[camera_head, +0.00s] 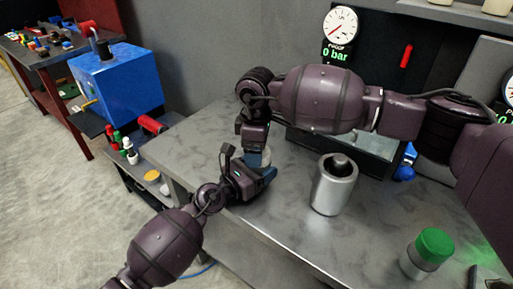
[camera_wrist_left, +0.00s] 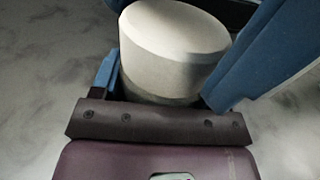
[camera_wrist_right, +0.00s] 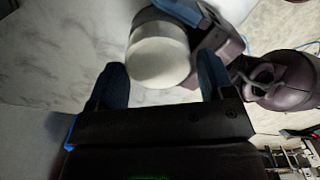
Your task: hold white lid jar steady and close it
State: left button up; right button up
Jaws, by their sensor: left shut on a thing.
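The jar with the white lid stands at the table's left edge, mostly hidden by my grippers in the head view. In the left wrist view the white lid (camera_wrist_left: 175,35) sits on top of the grey jar body (camera_wrist_left: 150,92). My left gripper (camera_head: 262,172) is shut on the jar from the side, its blue fingers on either side of it. My right gripper (camera_head: 258,150) points down above the jar. In the right wrist view the white lid (camera_wrist_right: 158,55) appears between its blue fingers, which are apart, with a gap visible on the left. Whether the lid is tight cannot be seen.
A silver cylinder (camera_head: 335,185) stands right of the jar on the grey table (camera_head: 290,225). A green-lidded jar (camera_head: 428,252) is at the front right. A box-like tray (camera_head: 370,150) and a gauge (camera_head: 341,25) are behind. The table between them is clear.

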jog(key=shift+o, duration=1)
jog(key=shift+r, duration=2.25)
jog(key=shift+c, duration=0.3)
